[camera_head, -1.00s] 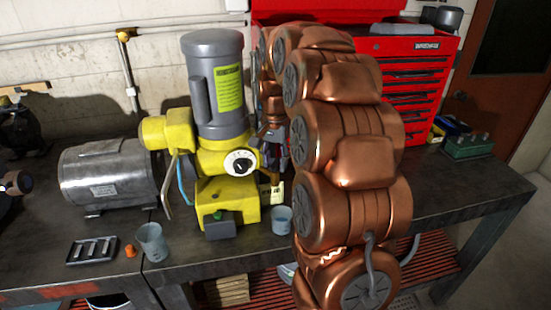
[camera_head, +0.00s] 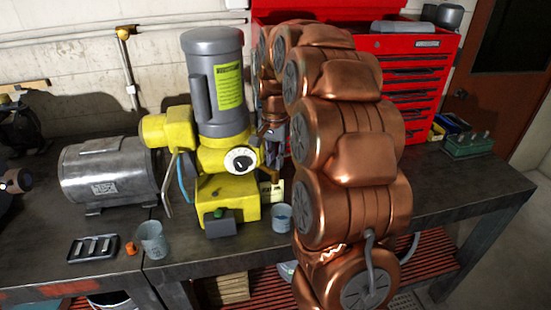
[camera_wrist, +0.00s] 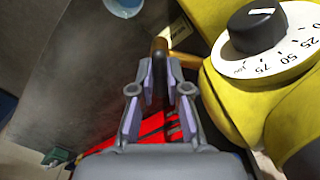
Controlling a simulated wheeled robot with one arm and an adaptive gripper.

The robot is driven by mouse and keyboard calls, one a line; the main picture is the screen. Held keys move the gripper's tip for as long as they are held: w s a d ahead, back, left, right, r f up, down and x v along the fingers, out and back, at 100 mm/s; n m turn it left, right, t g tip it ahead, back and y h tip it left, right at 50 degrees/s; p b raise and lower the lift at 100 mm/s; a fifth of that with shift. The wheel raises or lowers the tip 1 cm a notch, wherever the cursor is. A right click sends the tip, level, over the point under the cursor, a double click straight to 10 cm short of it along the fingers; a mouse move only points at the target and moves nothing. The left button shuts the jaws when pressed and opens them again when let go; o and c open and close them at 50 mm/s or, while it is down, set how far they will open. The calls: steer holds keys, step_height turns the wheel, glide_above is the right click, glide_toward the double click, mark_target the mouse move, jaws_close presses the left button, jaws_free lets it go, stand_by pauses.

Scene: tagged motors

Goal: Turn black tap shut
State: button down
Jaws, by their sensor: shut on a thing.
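The yellow and grey motor unit (camera_head: 227,160) stands on the bench in the head view. My gripper (camera_head: 272,158) is close to its right side, partly behind my copper arm. In the wrist view my gripper (camera_wrist: 163,92) has its two fingers close together on a narrow brown part, which I take to be the tap (camera_wrist: 159,52). A black dial knob (camera_wrist: 257,27) on the yellow housing is apart from the fingers.
A light blue cup (camera_head: 282,218) stands just below the tag. A grey motor (camera_head: 108,175), another cup (camera_head: 153,240) and a dark tray (camera_head: 93,248) lie to the left. A red tool chest (camera_head: 425,85) is behind my arm.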

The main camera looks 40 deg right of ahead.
steer(key=shift+f+m+b, duration=0.15)
steer(key=shift+m+b, duration=0.15)
steer(key=shift+b, duration=0.5)
steer(key=m+b, duration=0.3)
steer(key=shift+f, duration=0.1)
steer(key=m+b, duration=0.1)
steer(key=m, duration=0.2)
steer(key=shift+r+m+b, duration=0.2)
steer(key=shift+m+b, duration=0.15)
steer(key=shift+m, duration=1.35)
steer(key=shift+b, duration=0.3)
steer(key=c, duration=1.2)
jaws_free()
steer(key=shift+o, duration=0.2)
